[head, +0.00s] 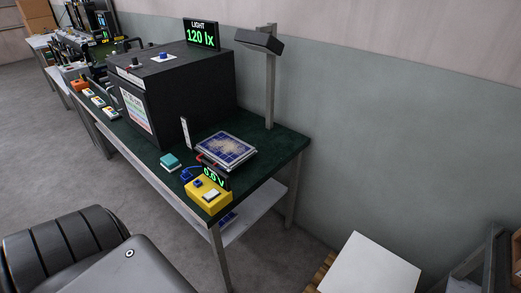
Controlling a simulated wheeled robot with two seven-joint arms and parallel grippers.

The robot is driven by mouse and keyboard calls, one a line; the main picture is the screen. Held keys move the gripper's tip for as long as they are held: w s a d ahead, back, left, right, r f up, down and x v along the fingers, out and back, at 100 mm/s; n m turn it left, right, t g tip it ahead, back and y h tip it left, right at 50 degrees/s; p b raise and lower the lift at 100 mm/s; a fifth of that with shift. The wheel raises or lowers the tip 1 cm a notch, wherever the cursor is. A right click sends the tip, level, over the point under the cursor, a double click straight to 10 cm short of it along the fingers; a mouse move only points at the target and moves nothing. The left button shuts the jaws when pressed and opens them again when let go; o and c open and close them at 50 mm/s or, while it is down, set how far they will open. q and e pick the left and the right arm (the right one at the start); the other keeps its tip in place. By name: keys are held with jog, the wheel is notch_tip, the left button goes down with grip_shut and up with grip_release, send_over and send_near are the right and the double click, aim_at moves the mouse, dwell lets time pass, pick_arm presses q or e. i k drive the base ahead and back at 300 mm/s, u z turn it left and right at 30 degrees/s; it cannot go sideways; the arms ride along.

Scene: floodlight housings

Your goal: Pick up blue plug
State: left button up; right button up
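A small blue plug (187,174) lies on the dark green top of the workbench (285,147), just behind the yellow meter box (209,196). A blue lead beside it runs toward the solar panel side. The plug is small in the head view, so its exact shape and whether it touches the box cannot be told. The yellow box has a blue part and a pale button on top, and its display (210,175) reads 0.0 V. A framed blue solar panel (226,149) lies behind it. Neither of my grippers is in view.
A teal block (170,161) sits left of the plug. A large black box (178,95) with a light display (201,34) reading 120 lx stands behind. A lamp post (270,80) rises at the bench's back corner. A white board (369,265) is at lower right.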

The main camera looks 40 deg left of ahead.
aim_at(186, 174)
jog(key=z, duration=1.25)
jog(key=k, duration=1.45)
jog(key=u, duration=1)
